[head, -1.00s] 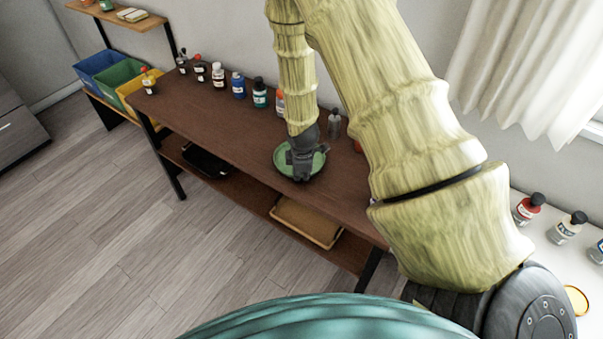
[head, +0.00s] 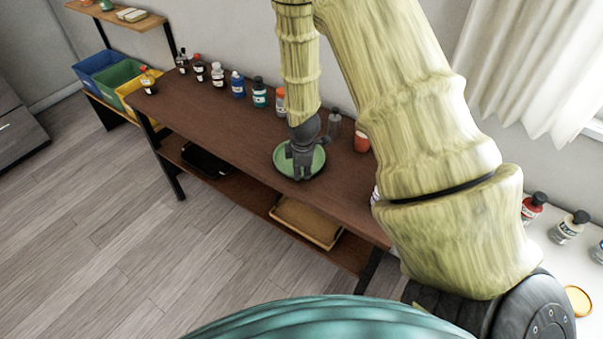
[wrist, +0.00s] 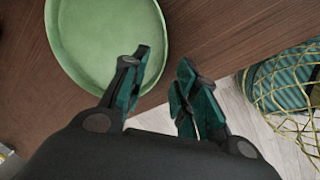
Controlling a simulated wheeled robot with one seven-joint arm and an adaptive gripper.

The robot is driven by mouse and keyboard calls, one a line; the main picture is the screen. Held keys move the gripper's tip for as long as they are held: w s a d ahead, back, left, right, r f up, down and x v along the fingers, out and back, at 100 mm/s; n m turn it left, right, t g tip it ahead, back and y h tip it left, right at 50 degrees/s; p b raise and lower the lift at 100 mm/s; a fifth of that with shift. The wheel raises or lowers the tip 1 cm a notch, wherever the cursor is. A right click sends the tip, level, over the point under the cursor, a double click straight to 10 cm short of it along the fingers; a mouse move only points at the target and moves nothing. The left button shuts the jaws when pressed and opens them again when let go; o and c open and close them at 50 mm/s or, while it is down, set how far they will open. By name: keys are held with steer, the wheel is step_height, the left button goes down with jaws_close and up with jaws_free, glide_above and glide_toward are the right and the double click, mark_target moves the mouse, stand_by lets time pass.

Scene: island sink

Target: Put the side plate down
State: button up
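The side plate is a round green plate (head: 318,162) lying flat on the brown wooden table, near its front edge. In the wrist view the plate (wrist: 100,40) fills the upper left. My gripper (wrist: 163,70) is open, with a clear gap between its two teal-padded fingers and nothing gripped. The left finger overlaps the plate's right rim in the picture, and the right finger is off to the side of it. In the head view my gripper (head: 301,172) is over the plate and hides its middle. I cannot tell whether a finger touches the rim.
Several bottles, such as a teal one (head: 260,95), line the table's back edge. An orange-red cup (head: 361,141) stands right of the plate. The brown tabletop (head: 215,125) left of the plate is clear. A tan tray (head: 305,222) and a black tray (head: 205,160) lie on the shelf below.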

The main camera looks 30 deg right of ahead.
steer(key=shift+d+b+v, duration=0.45)
steer(key=shift+b+v, duration=0.55)
steer(key=shift+v, duration=3.2)
steer(key=s+a+f+m+y, duration=0.1)
steer(key=s+a+f+m, duration=0.2)
steer(key=s+a+f, duration=0.4)
steer(key=s+a+f+m, duration=0.25)
steer(key=s+f, duration=0.25)
steer(key=f, duration=0.4)
steer(key=s+a+f+m, duration=0.2)
steer(key=s+f, duration=0.1)
steer(key=s, duration=0.3)
steer(key=s+a+f+m+g, duration=0.1)
steer(key=s+a+f+m, duration=0.1)
steer(key=s+f, duration=0.2)
steer(key=s+a+f+m+g, duration=0.1)
steer(key=s+f+m, duration=0.2)
steer(key=s, duration=0.5)
steer(key=shift+s+a+f, duration=0.3)
steer(key=shift+a+f, duration=0.05)
steer(key=shift+a, duration=0.05)
steer(key=shift+d, duration=0.1)
